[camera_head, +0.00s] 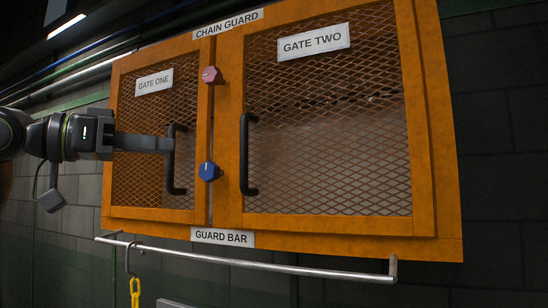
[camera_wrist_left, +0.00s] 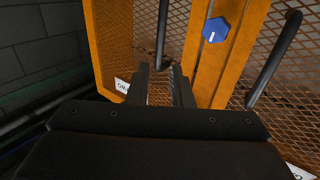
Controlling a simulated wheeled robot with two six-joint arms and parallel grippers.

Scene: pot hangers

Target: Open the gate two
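Gate two (camera_head: 330,146) is a shut orange-framed mesh door with a "GATE TWO" label (camera_head: 314,42). Its black vertical handle (camera_head: 245,153) is on its left side; it also shows in the left wrist view (camera_wrist_left: 276,58). My left gripper (camera_head: 168,144) is in front of gate one (camera_head: 150,178), at gate one's black handle (camera_head: 178,178). In the left wrist view its two fingers (camera_wrist_left: 160,70) stand apart, with one end of gate one's handle (camera_wrist_left: 162,36) between or just beyond the tips. I cannot tell if they touch. My right gripper is not in view.
A red knob (camera_head: 211,75) and a blue knob (camera_head: 209,171) sit on the frame between the gates. A metal guard bar (camera_head: 250,263) runs below the cabinet, with a hook (camera_head: 128,260) and yellow chain (camera_head: 135,290). The space before gate two looks clear.

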